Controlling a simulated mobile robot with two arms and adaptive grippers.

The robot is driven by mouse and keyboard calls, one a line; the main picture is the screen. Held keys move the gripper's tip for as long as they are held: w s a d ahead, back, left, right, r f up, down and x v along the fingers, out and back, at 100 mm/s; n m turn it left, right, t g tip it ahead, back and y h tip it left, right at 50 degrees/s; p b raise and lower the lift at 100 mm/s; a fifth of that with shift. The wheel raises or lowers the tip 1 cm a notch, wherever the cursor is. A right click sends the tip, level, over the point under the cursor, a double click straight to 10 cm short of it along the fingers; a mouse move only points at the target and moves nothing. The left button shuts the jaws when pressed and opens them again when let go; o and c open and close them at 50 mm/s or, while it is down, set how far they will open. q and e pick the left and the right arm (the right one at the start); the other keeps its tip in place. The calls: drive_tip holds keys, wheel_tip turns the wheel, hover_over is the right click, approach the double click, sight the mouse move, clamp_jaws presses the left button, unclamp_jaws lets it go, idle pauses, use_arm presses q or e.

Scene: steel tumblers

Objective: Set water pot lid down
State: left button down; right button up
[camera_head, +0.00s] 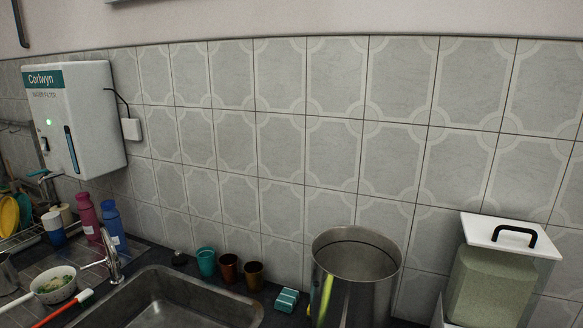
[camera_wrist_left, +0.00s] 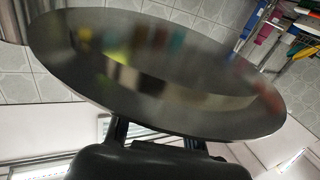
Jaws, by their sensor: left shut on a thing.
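The water pot (camera_head: 345,296) is a tall steel vessel at the lower middle right of the head view. Its top is open and no lid lies on its rim. The water pot lid (camera_wrist_left: 215,110) is a large shiny steel disc that fills much of the left wrist view and mirrors blurred coloured shapes. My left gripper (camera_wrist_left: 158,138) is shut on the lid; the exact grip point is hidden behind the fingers. Neither gripper nor the lid shows in the head view.
A steel sink (camera_head: 165,300) lies left of the pot. Teal and brown tumblers (camera_head: 229,269) and a teal sponge (camera_head: 287,300) stand between them. A clear container with a white lid (camera_head: 512,235) is at the right. A bowl (camera_head: 54,289) is at lower left.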

use_arm(q)
drive_tip(key=shift+s+f, duration=0.2)
drive_tip(key=shift+s, duration=0.65)
drive_tip(key=w+d+r+m+g+h, duration=0.2)
drive_tip(key=w+d+m+g+h, duration=0.2)
drive_tip(key=d+h, duration=0.4)
drive_tip(key=w+d+r+m+g+h, duration=0.3)
drive_tip(key=w+d+m+g+h, duration=0.1)
drive_tip(key=d+m+h, duration=0.4)
drive_tip(key=shift+d+m+g, duration=0.3)
drive_tip(key=shift+d+g, duration=0.15)
drive_tip(key=shift+g, duration=0.45)
